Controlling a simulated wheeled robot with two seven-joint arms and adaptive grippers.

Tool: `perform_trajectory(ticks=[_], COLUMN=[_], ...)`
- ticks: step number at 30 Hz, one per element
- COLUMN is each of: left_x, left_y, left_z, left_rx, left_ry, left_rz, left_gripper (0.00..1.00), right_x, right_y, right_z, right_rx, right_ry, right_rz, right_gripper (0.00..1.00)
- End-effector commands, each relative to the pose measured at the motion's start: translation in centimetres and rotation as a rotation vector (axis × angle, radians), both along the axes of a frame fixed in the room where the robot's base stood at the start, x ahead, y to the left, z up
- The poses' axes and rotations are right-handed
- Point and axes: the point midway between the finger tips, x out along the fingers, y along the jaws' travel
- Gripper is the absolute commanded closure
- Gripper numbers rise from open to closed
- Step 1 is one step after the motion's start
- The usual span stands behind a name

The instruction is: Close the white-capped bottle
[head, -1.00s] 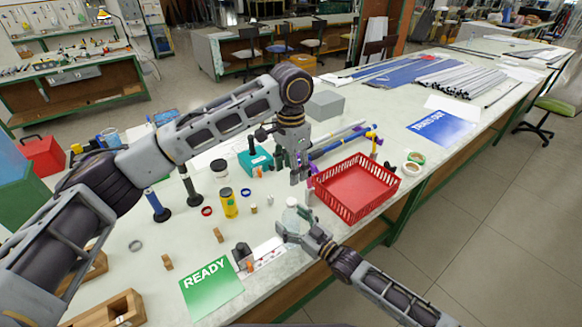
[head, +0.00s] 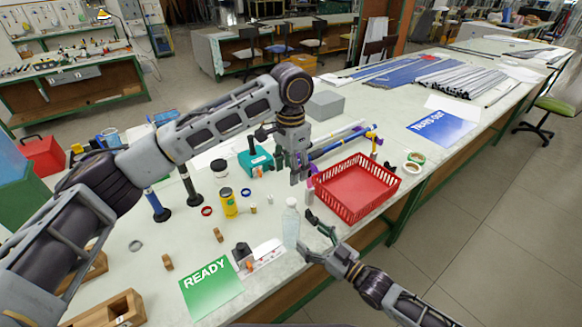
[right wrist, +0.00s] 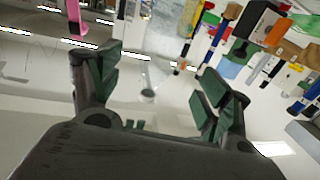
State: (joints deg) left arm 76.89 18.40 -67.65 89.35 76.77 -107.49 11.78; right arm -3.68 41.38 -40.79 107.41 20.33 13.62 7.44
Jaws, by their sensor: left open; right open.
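A clear bottle (head: 291,225) stands upright near the table's front edge in the head view. Its top looks pale; I cannot tell whether a white cap sits on it. My right gripper (head: 316,239) is open, just right of the bottle, with its fingers spread and empty. In the right wrist view, its green-padded fingers (right wrist: 155,90) are wide apart, with a pale, see-through shape between them that is hard to make out. My left gripper (head: 298,172) is open and points down above the table, behind the bottle.
A red basket (head: 352,213) stands right of the bottle. The green READY sheet (head: 211,286) and a white strip with small parts (head: 262,259) lie to the left. A yellow can (head: 229,203) and several small items crowd the table farther left.

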Motion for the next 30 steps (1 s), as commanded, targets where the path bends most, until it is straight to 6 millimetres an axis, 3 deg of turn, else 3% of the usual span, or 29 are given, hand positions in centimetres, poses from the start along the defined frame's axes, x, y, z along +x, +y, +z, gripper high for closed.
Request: perform_trajectory(ticks=[10, 30], left_x=[0.0, 0.0], left_y=[0.0, 0.0], left_z=[0.0, 0.0], left_rx=[0.0, 0.0], left_ry=[0.0, 0.0], left_rz=[0.0, 0.0], left_gripper=[0.5, 0.5], right_x=[-1.7, -1.8], right_y=[-1.7, -1.9], right_z=[0.0, 0.0], right_rx=[0.0, 0.0], right_ry=[0.0, 0.0], right_rz=[-0.001, -0.001], right_gripper=[0.22, 0.22])
